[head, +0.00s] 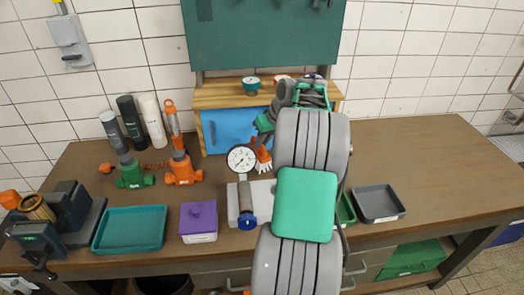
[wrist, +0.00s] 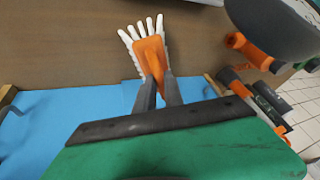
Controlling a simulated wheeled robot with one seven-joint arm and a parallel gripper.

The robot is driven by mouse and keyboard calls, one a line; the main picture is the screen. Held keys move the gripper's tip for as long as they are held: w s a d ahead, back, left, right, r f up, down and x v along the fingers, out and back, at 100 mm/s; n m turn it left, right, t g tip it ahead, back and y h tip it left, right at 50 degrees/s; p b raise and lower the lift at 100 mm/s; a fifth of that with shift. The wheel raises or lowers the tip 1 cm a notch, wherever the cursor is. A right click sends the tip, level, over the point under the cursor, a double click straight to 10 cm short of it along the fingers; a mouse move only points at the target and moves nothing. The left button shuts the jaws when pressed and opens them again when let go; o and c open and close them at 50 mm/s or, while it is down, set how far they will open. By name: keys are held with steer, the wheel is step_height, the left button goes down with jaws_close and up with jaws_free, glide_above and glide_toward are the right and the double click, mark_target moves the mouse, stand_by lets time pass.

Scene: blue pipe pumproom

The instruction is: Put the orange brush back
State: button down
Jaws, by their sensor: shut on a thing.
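The orange brush (wrist: 150,54) has an orange body and a fan of white bristles. My gripper (wrist: 159,90) is shut on its narrow end, with the bristles pointing away from the fingers. In the head view the brush (head: 262,156) hangs bristles-down in front of the blue-fronted wooden shelf unit, right beside the dial gauge. I cannot tell whether the bristles touch anything. My arm covers most of the gripper and the right part of the unit in the head view.
The wooden shelf unit (head: 228,96) stands at the back below a green board (head: 262,35). A dial gauge (head: 241,158) stands close to the brush. The bench's right side (head: 435,160) is clear.

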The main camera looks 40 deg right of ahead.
mark_target(262, 152)
steer(key=shift+f+p, duration=0.3)
steer(key=shift+f, duration=2.05)
steer(key=shift+f, duration=0.1)
steer(key=c, duration=1.5)
jaws_free()
steer(key=shift+o, duration=0.2)
steer(key=shift+d+r, duration=0.1)
steer(key=shift+r, duration=0.2)
steer(key=b+v, duration=0.1)
steer(key=v, duration=1)
steer(key=shift+s+r, duration=0.25)
steer(key=shift+r, duration=0.05)
